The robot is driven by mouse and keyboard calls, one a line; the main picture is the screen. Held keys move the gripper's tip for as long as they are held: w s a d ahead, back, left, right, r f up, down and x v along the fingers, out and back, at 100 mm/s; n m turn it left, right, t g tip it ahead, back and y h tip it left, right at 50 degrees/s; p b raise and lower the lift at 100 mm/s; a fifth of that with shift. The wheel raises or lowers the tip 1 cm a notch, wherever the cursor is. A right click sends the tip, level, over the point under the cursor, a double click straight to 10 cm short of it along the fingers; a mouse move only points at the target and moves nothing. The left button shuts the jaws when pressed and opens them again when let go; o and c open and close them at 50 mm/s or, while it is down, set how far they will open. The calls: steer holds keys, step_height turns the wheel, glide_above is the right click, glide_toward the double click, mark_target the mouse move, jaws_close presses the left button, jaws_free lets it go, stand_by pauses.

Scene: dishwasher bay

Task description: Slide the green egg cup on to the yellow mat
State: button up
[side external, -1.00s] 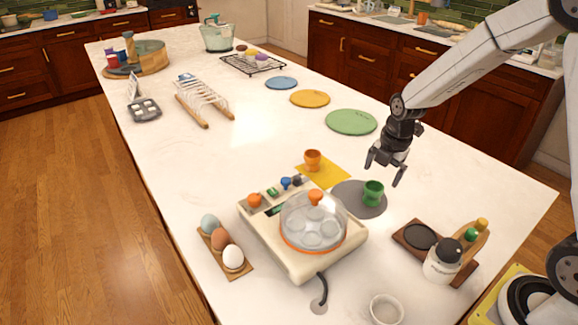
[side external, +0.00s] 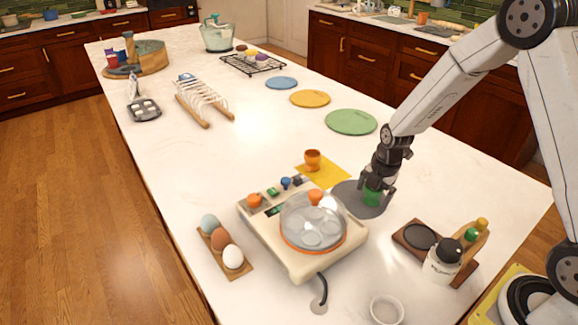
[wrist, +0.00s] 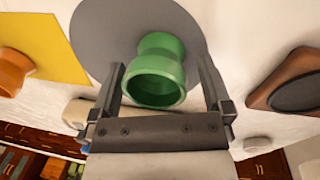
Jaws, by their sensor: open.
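The green egg cup (side external: 371,198) stands upright on the round grey mat (side external: 346,201). The yellow mat (side external: 326,177) lies just behind and left of the grey one, with an orange egg cup (side external: 313,160) on its far part. My gripper (side external: 374,199) is lowered at the green egg cup, with its fingers on either side. In the wrist view the green egg cup (wrist: 156,72) sits between my open fingers, with a gap visible on each side. The yellow mat (wrist: 45,40) also shows there at the left. My gripper partly hides the cup in the side view.
The cream egg cooker (side external: 300,262) with a clear lid stands close in front of the mats. An egg tray (side external: 238,271) is left of it. A dark wooden stand (side external: 405,243) with a shaker (side external: 440,264) is at right.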

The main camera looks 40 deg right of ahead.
mark_target(332, 176)
steer(key=shift+f, duration=0.25)
steer(key=c, duration=1.2)
steer(key=shift+w, duration=0.1)
steer(key=shift+w, duration=0.1)
steer(key=shift+w+a, duration=0.2)
steer(key=shift+w, duration=2)
steer(key=shift+w+a, duration=0.2)
steer(key=shift+w, duration=1.95)
steer(key=shift+w+a, duration=0.2)
steer(key=shift+w, duration=2)
